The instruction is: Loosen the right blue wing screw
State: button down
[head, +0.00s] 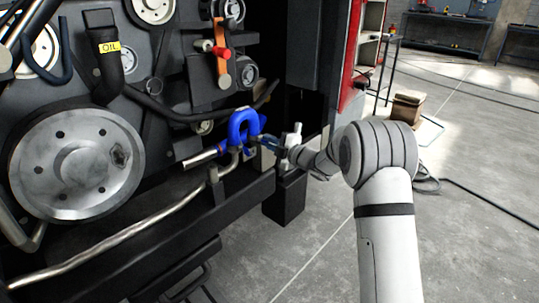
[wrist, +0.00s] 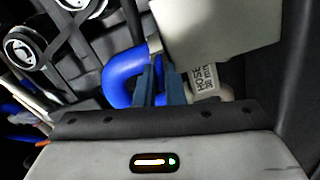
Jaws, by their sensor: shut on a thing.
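A bright blue curved hose (head: 237,122) sits low on the engine's right side in the head view, and it also shows in the wrist view (wrist: 122,78). My gripper (head: 262,142) reaches in from the right at the hose's right end. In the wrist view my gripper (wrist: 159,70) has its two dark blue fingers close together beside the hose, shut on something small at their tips. The right blue wing screw is hidden by the fingers and hose, so its shape and turn cannot be made out.
A pale part with a "HOSE" label (wrist: 205,79) lies just right of the fingers. A large grey pulley (head: 75,165) and a silver pipe (head: 130,245) are to the left. A dark beam (head: 190,235) runs below.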

jog(key=n+b, duration=0.4)
jog(key=b, duration=0.1)
jog(key=shift+a+f+n+b, duration=0.1)
jog(key=shift+f+n+b, duration=0.2)
jog(key=shift+f+n, duration=0.1)
jog(key=n+b, duration=0.1)
jog(key=n, duration=0.2)
jog(key=shift+r+n+b, duration=0.2)
jog(key=shift+n+b, duration=0.1)
jog(key=shift+b, duration=0.05)
jog(key=n, duration=1.2)
jog(key=shift+f, duration=0.1)
jog(key=shift+w+n, duration=0.1)
jog(key=shift+n, duration=0.3)
jog(key=shift+d, duration=0.2)
jog(key=c, duration=1.6)
grip_release()
jog(key=shift+o, duration=0.2)
jog(key=p+v, duration=0.2)
jog(key=v, duration=0.5)
jog(key=shift+s+d, duration=0.25)
jog(key=shift+d, duration=0.1)
